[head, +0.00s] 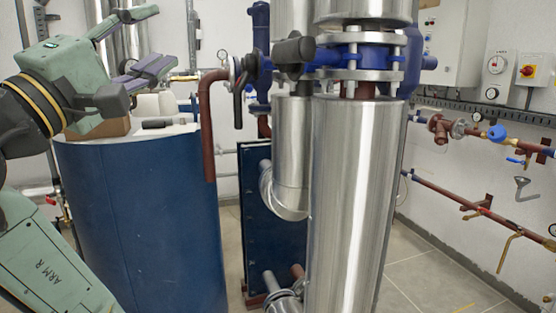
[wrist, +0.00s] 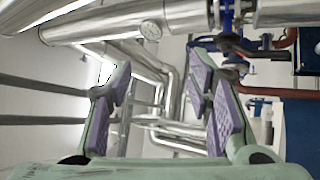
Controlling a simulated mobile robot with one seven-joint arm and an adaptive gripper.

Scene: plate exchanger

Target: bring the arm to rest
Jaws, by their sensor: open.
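My gripper (head: 150,42) is at the upper left of the head view, above the blue drum. Its green fingers with purple pads are spread apart, and nothing is between them. In the wrist view my gripper (wrist: 163,100) also shows open and empty, with pipes and a wall behind the gap. My green arm comes in from the left edge of the head view.
Below my gripper stands a blue drum (head: 140,225) with a brown box (head: 98,128), a dark handheld item (head: 157,124) and pale containers (head: 147,106) on top. A brown pipe (head: 207,125) and large silver pipes (head: 357,200) stand to the right. Floor (head: 425,250) at the right is clear.

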